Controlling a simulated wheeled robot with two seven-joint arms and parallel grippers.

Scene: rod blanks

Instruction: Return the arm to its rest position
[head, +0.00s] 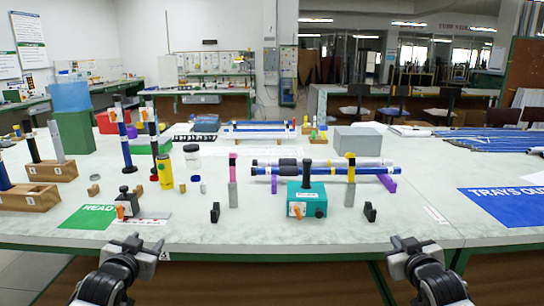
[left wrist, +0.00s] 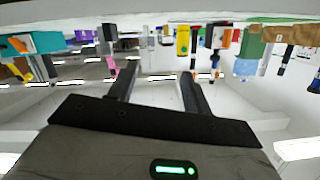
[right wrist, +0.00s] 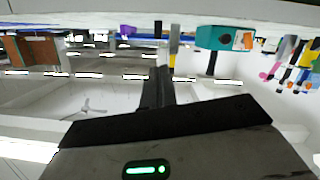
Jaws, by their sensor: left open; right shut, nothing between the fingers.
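My left gripper (head: 144,245) is at the near edge of the workbench, in front of the green READY mat (head: 88,217). In the left wrist view its two fingers (left wrist: 158,70) stand apart with nothing between them. My right gripper (head: 404,243) is also at the near edge, right of the teal block (head: 325,193). In the right wrist view its fingers (right wrist: 160,75) are together and hold nothing. Both grippers are apart from all objects on the bench.
The workbench (head: 400,228) bears wooden blocks with rods (head: 52,168), a yellow cylinder (head: 165,171), a small dark block with an orange lever (head: 127,203) and long blue rods (head: 375,170) on purple supports. A blue TRAYS OUT mat (head: 510,204) lies at right. Bench surface between the mats and small blocks is partly clear.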

